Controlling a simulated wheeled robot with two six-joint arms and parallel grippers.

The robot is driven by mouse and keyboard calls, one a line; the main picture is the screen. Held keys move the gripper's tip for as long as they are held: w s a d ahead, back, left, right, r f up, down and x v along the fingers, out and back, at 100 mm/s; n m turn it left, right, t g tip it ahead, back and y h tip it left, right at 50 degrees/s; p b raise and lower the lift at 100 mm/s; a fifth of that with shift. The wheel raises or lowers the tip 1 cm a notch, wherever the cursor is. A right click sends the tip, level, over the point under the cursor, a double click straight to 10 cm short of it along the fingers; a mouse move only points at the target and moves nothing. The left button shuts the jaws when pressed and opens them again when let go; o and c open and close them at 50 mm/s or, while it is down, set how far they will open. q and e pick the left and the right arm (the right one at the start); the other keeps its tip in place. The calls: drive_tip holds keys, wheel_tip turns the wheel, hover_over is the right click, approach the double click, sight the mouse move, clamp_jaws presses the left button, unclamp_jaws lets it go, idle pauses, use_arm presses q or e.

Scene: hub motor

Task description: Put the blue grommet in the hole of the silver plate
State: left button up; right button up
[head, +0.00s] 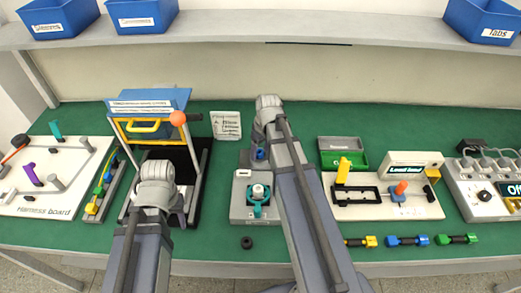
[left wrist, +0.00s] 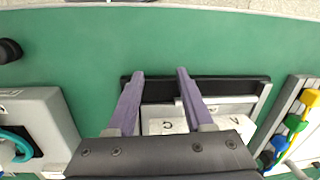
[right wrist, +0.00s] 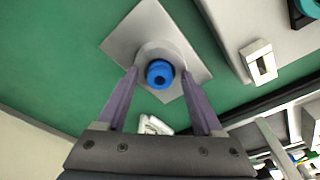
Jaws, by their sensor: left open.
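The silver plate (right wrist: 190,50) lies over the green mat in the right wrist view. The blue grommet (right wrist: 160,74) is at the centre of its round raised collar; how deep it sits I cannot tell. In the head view the grommet (head: 260,154) shows just left of my right arm, which hides most of the plate. My right gripper (right wrist: 159,72) has its fingers apart, one on each side of the collar, with gaps beside the grommet; contact with the collar is unclear. My left gripper (left wrist: 161,74) is open and empty above the front of the black-framed stand (left wrist: 240,87).
A grey fixture with a teal ring (head: 247,212) stands in front of the plate. A black ring (head: 247,242) lies near the front edge. The black stand with an orange knob (head: 178,118) is at left. Right of my right arm is a white board (head: 420,208).

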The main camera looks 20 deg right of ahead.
idle(0.3)
use_arm(q)
wheel_tip(320, 180, up, 8)
drive_tip(key=p, duration=0.7)
drive_tip(key=shift+p, duration=0.4)
use_arm(e)
drive_tip(key=r, duration=0.5)
drive_tip(key=s+r, duration=0.1)
drive_tip(key=r, duration=0.1)
drive_tip(key=shift+d+r, duration=0.2)
drive_tip(key=shift+r, duration=0.2)
